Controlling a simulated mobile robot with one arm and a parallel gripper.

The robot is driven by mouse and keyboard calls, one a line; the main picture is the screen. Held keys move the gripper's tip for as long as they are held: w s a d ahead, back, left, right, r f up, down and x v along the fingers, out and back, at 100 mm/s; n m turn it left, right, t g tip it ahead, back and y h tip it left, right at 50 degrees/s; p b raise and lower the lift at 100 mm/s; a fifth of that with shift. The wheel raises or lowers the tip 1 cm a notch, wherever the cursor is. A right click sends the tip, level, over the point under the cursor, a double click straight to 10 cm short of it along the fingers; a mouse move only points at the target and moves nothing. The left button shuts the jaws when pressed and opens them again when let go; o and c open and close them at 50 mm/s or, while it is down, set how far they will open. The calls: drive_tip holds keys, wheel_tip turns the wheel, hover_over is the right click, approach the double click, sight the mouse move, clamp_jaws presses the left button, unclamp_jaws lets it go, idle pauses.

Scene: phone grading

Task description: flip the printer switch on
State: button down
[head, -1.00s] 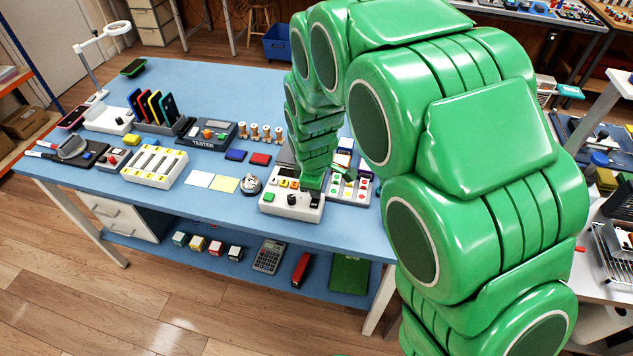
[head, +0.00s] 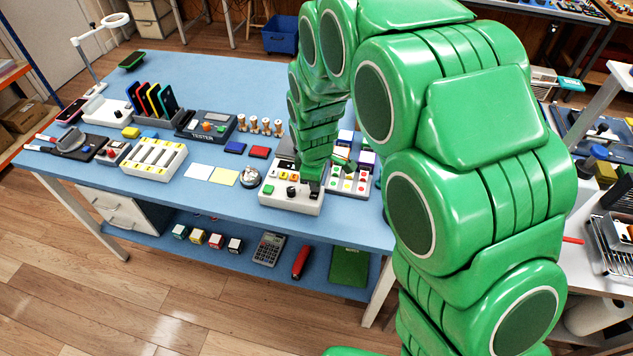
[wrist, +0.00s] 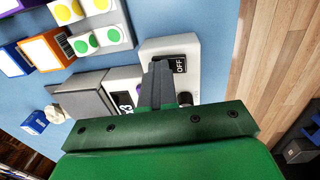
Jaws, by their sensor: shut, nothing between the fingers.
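The white printer box (head: 285,206) with a green button, yellow buttons and a black knob sits at the front edge of the blue table. Its black switch (wrist: 179,64), marked OFF, shows in the wrist view at one end of the white box. My gripper (head: 309,188) points down over the right end of the box in the head view. In the wrist view my gripper (wrist: 159,72) is shut and empty, its tips right beside the switch. I cannot tell whether they touch it. My fingers hide part of the box, and the switch is hidden in the head view.
A panel with coloured dots (head: 349,183) stands close to the right of the box. A silver bell (head: 249,177) and a yellow card (head: 224,177) lie to the left. The tester (head: 206,125) stands farther back. The blue table top (head: 215,85) is clear at the back.

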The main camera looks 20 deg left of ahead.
sight(314, 196)
drive_tip(key=shift+s+f, duration=0.15)
drive_tip(key=shift+s, duration=0.05)
drive_tip(key=shift+s, duration=0.7)
drive_tip(key=shift+r, duration=0.3)
wheel_tip(314, 196, up, 14)
drive_tip(key=s, duration=0.2)
drive_tip(key=shift+f, duration=0.25)
drive_tip(key=shift+w, duration=0.15)
drive_tip(key=shift+w+d+r+t, duration=0.1)
drive_tip(key=shift+w+r+t, duration=0.15)
drive_tip(key=shift+w, duration=0.45)
drive_tip(key=shift+f, duration=0.1)
drive_tip(key=f, duration=0.4)
drive_tip(key=w+f, duration=0.1)
drive_tip(key=f, duration=0.4)
drive_tip(key=w+f, duration=0.1)
drive_tip(key=f, duration=0.3)
drive_tip(key=shift+f, duration=0.4)
